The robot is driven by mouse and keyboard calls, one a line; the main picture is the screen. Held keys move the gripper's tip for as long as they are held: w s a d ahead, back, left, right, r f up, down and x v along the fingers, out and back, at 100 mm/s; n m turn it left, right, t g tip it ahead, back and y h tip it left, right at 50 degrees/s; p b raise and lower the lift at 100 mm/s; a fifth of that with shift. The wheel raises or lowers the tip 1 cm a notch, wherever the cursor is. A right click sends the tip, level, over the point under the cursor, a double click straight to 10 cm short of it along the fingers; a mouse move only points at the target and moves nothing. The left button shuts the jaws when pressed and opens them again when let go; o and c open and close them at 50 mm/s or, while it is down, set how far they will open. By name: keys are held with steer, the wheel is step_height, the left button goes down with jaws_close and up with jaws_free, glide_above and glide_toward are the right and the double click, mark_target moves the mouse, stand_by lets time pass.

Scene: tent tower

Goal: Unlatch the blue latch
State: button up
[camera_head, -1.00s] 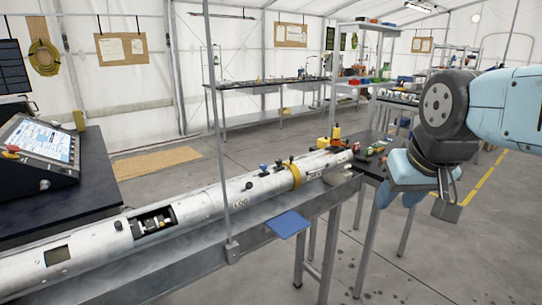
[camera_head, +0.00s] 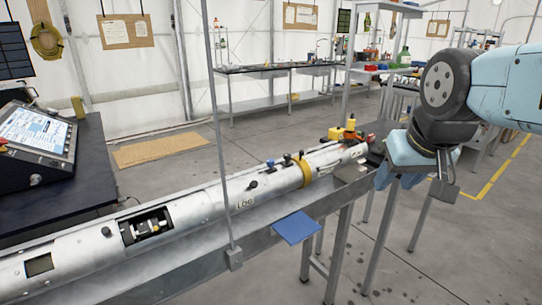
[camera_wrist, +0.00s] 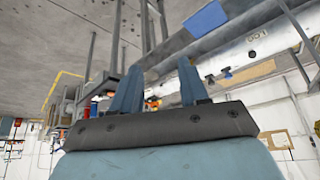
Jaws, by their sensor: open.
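A long silver tube (camera_head: 200,206) lies along a grey rail across the head view. A small blue latch-like knob (camera_head: 270,163) stands on top of it, beside black knobs and left of a yellow ring (camera_head: 306,173). The blue knob also shows in the wrist view (camera_wrist: 227,73). My gripper (camera_head: 400,180) hangs right of the tube's far end, apart from it. In the wrist view its two blue fingers (camera_wrist: 160,80) are spread with nothing between them, and the tube lies beyond them to the right.
A blue plate (camera_head: 294,228) sticks out from the rail's front side. A thin upright post (camera_head: 222,130) stands before the tube. A console with a screen (camera_head: 38,133) is at left. Open floor (camera_head: 430,255) lies at the lower right.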

steer(key=shift+o, duration=0.8)
steer(key=shift+w+r, duration=0.1)
steer(key=w+a+r+m+g, duration=0.1)
steer(key=w+a+r, duration=0.3)
steer(key=w, duration=0.5)
steer(key=m+g, duration=0.3)
steer(key=g, duration=0.2)
glide_above(271, 160)
step_height(271, 160, down, 3)
step_height(271, 160, down, 14)
steer(key=shift+a+r, duration=0.1)
steer(key=shift+r, duration=0.1)
steer(key=shift+w, duration=0.1)
jaws_close()
